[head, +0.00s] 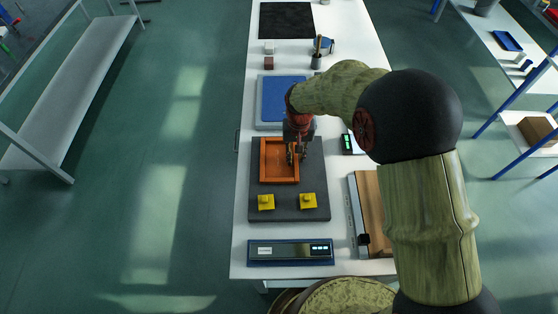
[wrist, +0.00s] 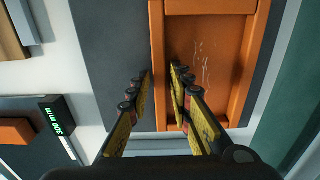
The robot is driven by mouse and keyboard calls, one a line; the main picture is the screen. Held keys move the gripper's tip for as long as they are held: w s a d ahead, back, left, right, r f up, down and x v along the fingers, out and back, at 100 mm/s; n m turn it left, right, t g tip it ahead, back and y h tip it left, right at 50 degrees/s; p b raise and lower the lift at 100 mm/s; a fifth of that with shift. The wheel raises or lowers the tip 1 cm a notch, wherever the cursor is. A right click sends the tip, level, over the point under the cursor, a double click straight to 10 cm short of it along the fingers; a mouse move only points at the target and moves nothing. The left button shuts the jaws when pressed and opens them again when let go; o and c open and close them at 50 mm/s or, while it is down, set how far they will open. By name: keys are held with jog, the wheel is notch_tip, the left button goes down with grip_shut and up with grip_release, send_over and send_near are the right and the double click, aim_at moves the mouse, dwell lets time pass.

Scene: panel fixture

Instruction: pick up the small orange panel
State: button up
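The orange panel (head: 264,161) is a rectangular, tray-like piece with a raised rim, lying on a dark grey plate (head: 288,210) on the white table. In the wrist view the panel (wrist: 215,60) shows pale scratches on its floor. My gripper (head: 297,154) is over the panel's right side in the head view. In the wrist view my gripper (wrist: 158,85) is open, with its fingers apart. One finger is over the grey plate outside the rim; the other is over the inside of the panel, with the rim between them. I cannot tell whether either finger touches.
Two yellow blocks (head: 266,202) (head: 308,201) sit on the grey plate in front of the panel. A blue board (head: 272,98) lies behind. A device with a green readout (wrist: 57,117) and another orange piece (wrist: 14,131) are beside the plate. A wooden block (head: 369,205) stands right.

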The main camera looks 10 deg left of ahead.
jog(key=shift+c, duration=0.6)
jog(key=c, duration=0.4)
jog(key=shift+r, duration=0.1)
grip_shut()
